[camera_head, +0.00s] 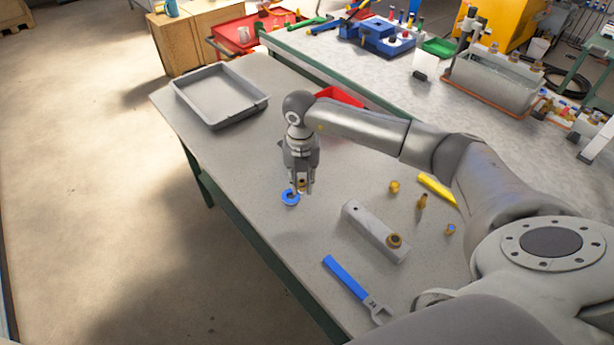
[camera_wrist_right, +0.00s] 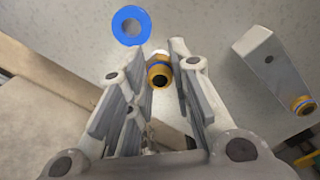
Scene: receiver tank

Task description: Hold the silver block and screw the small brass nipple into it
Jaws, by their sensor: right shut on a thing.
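The silver block (camera_head: 372,228) lies on the table right of my right gripper, with a brass fitting (camera_head: 395,240) at its near end. The block also shows at the right of the right wrist view (camera_wrist_right: 270,62). My right gripper (camera_head: 303,187) points down near the table, shut on a small brass nipple (camera_wrist_right: 159,73) between its fingertips. The nipple's far end looks white. In the head view the fingers mostly hide it. A blue ring (camera_head: 290,197) lies flat beside the fingertips, apart from the nipple. My left gripper is not in view.
Several loose brass fittings (camera_head: 421,202) and a yellow tool (camera_head: 437,189) lie right of the block. A blue-handled wrench (camera_head: 345,277) lies near the front edge. A grey tray (camera_head: 262,103) and a red tray (camera_head: 340,97) stand farther back. The table's left middle is clear.

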